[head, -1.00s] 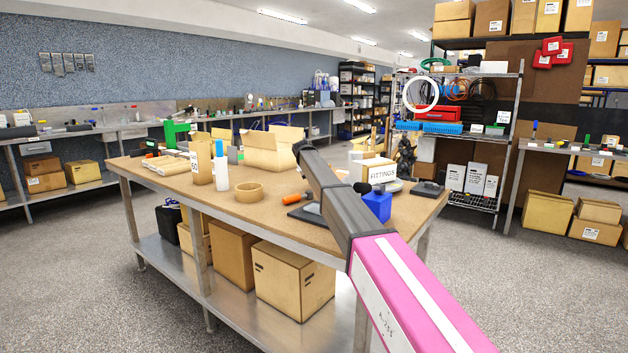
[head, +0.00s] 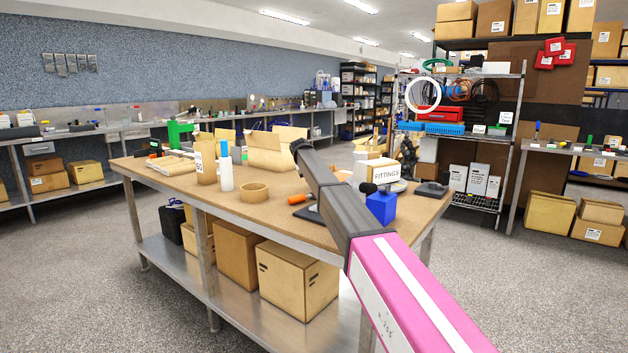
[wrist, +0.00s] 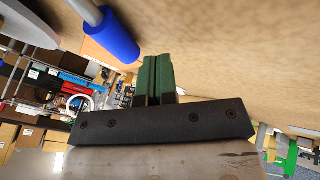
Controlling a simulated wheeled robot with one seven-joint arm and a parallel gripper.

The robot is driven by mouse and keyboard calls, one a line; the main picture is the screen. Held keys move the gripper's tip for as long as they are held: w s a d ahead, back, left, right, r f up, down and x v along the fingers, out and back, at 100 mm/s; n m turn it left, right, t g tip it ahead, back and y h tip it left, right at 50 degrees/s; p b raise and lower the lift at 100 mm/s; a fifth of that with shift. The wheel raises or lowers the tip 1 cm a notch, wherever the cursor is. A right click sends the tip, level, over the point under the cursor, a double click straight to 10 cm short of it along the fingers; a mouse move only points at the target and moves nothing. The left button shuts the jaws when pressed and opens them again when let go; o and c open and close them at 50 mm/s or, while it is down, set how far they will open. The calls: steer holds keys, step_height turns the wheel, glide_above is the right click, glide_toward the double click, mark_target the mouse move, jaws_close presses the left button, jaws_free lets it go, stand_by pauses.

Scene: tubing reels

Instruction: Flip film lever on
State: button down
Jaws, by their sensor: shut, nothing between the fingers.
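My gripper (wrist: 157,77) shows in the wrist view, with its two dark green fingers together and nothing between them. A blue cylindrical grip (wrist: 115,37) on a pale rod is at the upper left of the wrist view, near the fingertips with a visible gap. It looks like a lever handle, but no label shows that it is the film lever. In the head view my arm runs across the workbench (head: 215,205) and hides its own end, so my gripper is not seen there. A blue block with a black knob (head: 381,208) stands right of my arm.
The bench holds a FITTINGS box (head: 380,175), an orange handle (head: 308,197), a tape roll (head: 254,191), a white bottle with a blue cap (head: 225,172) and an open carton (head: 275,150). The floor in front is clear.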

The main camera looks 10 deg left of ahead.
steer(key=a+v, duration=0.1)
steer(key=v, duration=0.9)
steer(key=shift+a, duration=0.1)
